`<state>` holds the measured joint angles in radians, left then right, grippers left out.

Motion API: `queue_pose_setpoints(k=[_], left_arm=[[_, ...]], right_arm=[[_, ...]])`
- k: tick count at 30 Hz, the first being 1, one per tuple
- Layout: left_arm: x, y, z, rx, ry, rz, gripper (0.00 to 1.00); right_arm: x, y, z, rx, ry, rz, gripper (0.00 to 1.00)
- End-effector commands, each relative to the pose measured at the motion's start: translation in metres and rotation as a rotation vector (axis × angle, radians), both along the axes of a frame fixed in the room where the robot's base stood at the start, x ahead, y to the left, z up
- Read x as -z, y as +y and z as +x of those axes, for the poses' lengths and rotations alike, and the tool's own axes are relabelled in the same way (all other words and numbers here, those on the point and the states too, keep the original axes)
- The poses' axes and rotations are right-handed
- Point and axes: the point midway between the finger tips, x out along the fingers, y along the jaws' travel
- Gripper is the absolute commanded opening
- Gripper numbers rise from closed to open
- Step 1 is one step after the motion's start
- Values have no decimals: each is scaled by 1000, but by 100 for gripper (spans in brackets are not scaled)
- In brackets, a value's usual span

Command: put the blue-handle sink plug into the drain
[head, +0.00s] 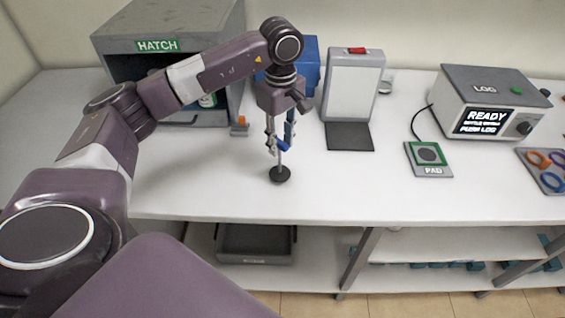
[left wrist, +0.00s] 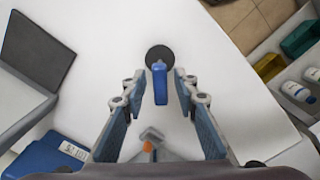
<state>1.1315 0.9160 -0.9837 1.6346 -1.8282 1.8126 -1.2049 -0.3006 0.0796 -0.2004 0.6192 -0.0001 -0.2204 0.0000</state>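The sink plug is a black disc (head: 280,174) with a thin grey stem and a blue handle (head: 283,146). It stands upright on the white table near its front edge. In the left wrist view the blue handle (left wrist: 160,82) lies between the fingertips, with the black disc (left wrist: 159,56) beyond it. My left gripper (head: 280,140) points down over the plug; its fingers (left wrist: 160,92) are open around the handle, with a gap on each side. My right gripper is not in view. I cannot make out a drain in either view.
A grey HATCH box (head: 157,46) and a blue box (head: 306,62) stand behind. A small orange-topped item (head: 241,124) is left of the plug. A white panel (head: 353,84), LOG machine (head: 490,84), PAD (head: 430,158) and ring tray (head: 545,168) stand right. Shelves lie below.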

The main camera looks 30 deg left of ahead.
Motion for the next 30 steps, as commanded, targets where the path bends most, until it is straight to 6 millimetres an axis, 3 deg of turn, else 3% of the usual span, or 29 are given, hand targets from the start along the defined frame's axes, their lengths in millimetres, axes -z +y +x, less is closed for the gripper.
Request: queue_pose_setpoints(k=[13, 22, 30], left_arm=[[53, 4, 1, -1, 4, -3, 28], [61, 4, 1, 0, 0, -4, 28], [61, 4, 2, 0, -1, -4, 0]], right_arm=[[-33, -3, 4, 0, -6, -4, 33], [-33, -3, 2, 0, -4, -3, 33], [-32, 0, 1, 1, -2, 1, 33]])
